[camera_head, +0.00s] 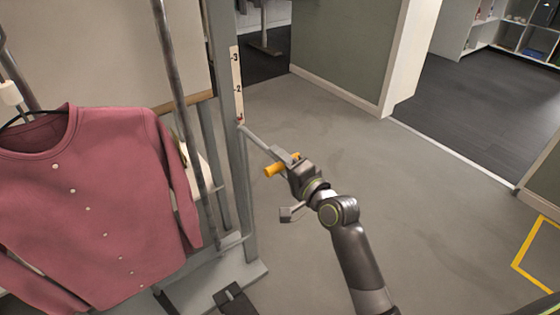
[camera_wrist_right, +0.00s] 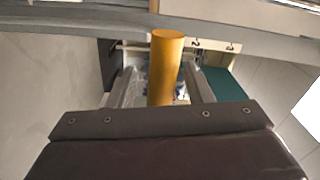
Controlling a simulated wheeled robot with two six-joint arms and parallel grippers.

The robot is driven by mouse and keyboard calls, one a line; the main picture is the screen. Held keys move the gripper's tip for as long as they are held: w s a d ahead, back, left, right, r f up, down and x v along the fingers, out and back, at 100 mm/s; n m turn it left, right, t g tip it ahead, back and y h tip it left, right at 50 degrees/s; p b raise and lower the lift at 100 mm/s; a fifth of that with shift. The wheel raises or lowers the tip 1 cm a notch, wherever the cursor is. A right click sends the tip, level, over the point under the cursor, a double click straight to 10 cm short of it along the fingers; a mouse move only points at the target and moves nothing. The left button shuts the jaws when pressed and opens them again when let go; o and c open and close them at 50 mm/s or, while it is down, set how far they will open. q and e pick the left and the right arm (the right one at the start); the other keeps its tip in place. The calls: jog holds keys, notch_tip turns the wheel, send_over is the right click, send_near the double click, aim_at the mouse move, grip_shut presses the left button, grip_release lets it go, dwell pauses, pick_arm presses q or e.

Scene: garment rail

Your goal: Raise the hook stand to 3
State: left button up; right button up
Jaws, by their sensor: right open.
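The hook stand is a grey upright post (camera_head: 222,110) with a pale scale strip (camera_head: 237,85) marked 1, 2 and 3. A grey bar (camera_head: 265,142) sticks out from the post near mark 1 and carries an orange handle (camera_head: 276,169). My right gripper (camera_head: 290,167) is at the handle. In the right wrist view, the orange handle (camera_wrist_right: 166,68) stands between the two open fingers (camera_wrist_right: 164,88), with gaps visible on both sides.
A red cardigan (camera_head: 85,195) hangs at the left, close to the post. The stand's grey base (camera_head: 225,275) is on the floor. Grey floor (camera_head: 350,150) to the right is clear, with a yellow floor marking (camera_head: 525,250) at the far right.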

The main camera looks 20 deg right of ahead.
pick_arm(q)
jog(key=shift+w, duration=0.15)
pick_arm(e)
jog(key=shift+w+a, duration=0.1)
jog(key=shift+w, duration=0.1)
pick_arm(q)
jog(key=shift+s, duration=0.3)
pick_arm(e)
grip_shut()
